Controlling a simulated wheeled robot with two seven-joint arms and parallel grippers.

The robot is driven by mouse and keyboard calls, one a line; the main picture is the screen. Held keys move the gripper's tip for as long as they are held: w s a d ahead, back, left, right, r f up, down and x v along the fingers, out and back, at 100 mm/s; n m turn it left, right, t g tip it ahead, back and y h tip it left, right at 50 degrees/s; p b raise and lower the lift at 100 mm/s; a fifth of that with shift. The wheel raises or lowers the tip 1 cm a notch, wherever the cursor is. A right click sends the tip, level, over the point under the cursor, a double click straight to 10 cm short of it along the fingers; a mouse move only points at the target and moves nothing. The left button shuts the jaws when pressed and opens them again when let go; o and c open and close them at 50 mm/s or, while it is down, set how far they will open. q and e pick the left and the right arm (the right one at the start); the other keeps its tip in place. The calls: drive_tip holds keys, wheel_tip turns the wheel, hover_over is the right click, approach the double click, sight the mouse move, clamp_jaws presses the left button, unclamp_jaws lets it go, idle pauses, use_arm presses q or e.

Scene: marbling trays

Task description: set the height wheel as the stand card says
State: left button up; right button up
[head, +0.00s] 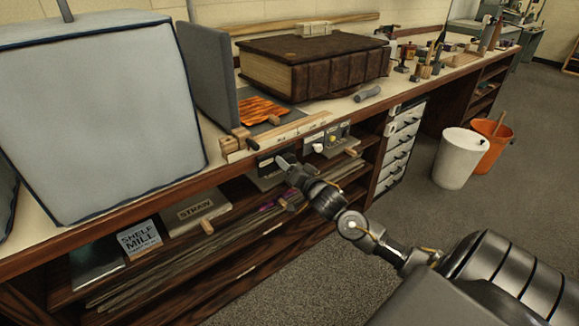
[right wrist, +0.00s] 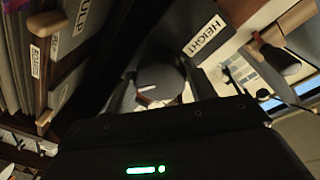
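The height wheel (right wrist: 160,82) is a dark round knob with a white pointer mark, in the middle of the right wrist view. A white label reading HEIGHT (right wrist: 203,35) is beside it. My right gripper (right wrist: 162,92) has its fingers apart, one on each side of the wheel; I cannot tell whether they touch it. In the head view my right gripper (head: 284,184) is at the bench front, below the edge, and hides the wheel. I cannot make out a readable stand card. My left gripper is not in view.
A thick brown book (head: 320,70) and an orange marbled sheet (head: 262,108) lie on the bench. Shelves below hold a STRAW box (head: 195,210). White and orange bins (head: 459,158) stand on the floor.

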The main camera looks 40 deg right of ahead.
drive_tip(key=c, duration=0.5)
drive_tip(key=shift+o, duration=0.2)
